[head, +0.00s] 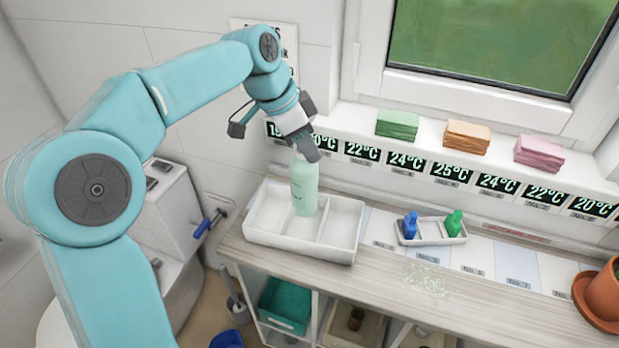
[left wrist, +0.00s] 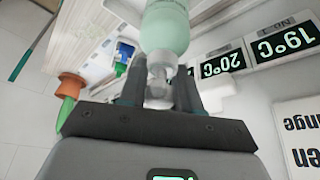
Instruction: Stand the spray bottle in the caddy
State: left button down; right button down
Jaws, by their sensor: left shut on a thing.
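The spray bottle (head: 304,188) is pale green and upright, at the white caddy (head: 301,251) with its open compartments. Its lower end appears within the middle compartment; whether it touches the floor of the caddy I cannot tell. My left gripper (head: 304,151) is shut on the top of the bottle from above, and its fingers hide most of the bottle's head. In the left wrist view the bottle (left wrist: 165,28) extends away from my left gripper (left wrist: 157,92), with its pale neck between the two fingers. My right gripper is not in view.
A small tray (head: 431,239) holds a blue bottle (head: 410,225) and a green bottle (head: 453,223) to the right. Scattered bits (head: 427,283) lie on the counter (head: 480,308). A terracotta pot (head: 604,298) stands at the far right. Folded cloths (head: 397,125) lie on the sill behind.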

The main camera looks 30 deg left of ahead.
aim_at(308, 172)
pick_arm(q)
jog(key=shift+s+a+f, duration=0.1)
jog(key=shift+s+f, duration=0.05)
jog(key=shift+f, duration=0.5)
jog(key=shift+s+f, duration=0.1)
jog(key=shift+f, duration=0.5)
jog(key=f, duration=0.4)
jog(key=shift+w+f, duration=0.1)
jog(key=shift+w, duration=0.1)
jog(key=shift+f, duration=0.1)
jog(key=shift+d, duration=0.2)
jog(key=shift+f, duration=0.1)
jog(key=c, duration=0.8)
grip_release()
jog(key=shift+a, duration=0.1)
